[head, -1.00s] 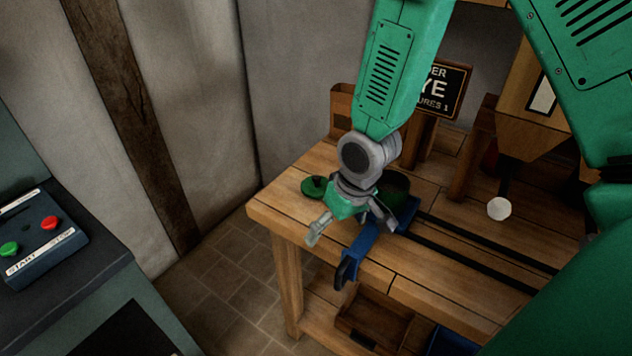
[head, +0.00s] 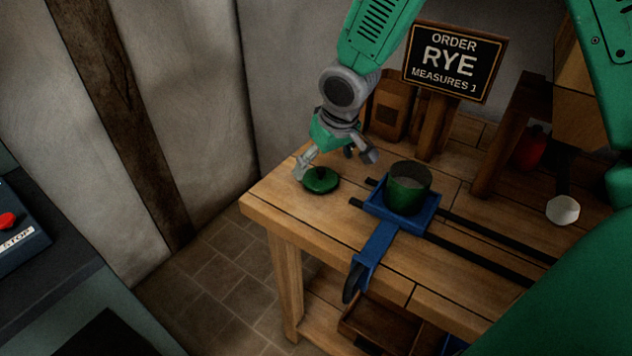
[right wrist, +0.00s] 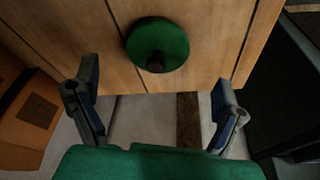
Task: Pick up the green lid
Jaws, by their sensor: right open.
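The green lid (head: 321,180) is a round disc with a dark knob, lying on the wooden table near its left corner. It also shows in the right wrist view (right wrist: 158,45), on the planks beyond the fingertips. My right gripper (head: 335,161) is open and empty, above and close to the lid. In the right wrist view its two fingers (right wrist: 156,100) are spread wide, with the lid between their lines but farther out. A green pot (head: 408,188) stands open in a blue carriage (head: 379,245), right of the lid. My left gripper is not in view.
An order sign (head: 452,62) reading "RYE" and a brown box (head: 391,107) stand behind the lid. Dark rails (head: 490,238) run right from the carriage. A white round object (head: 562,210) is at the right. The table's front left is clear.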

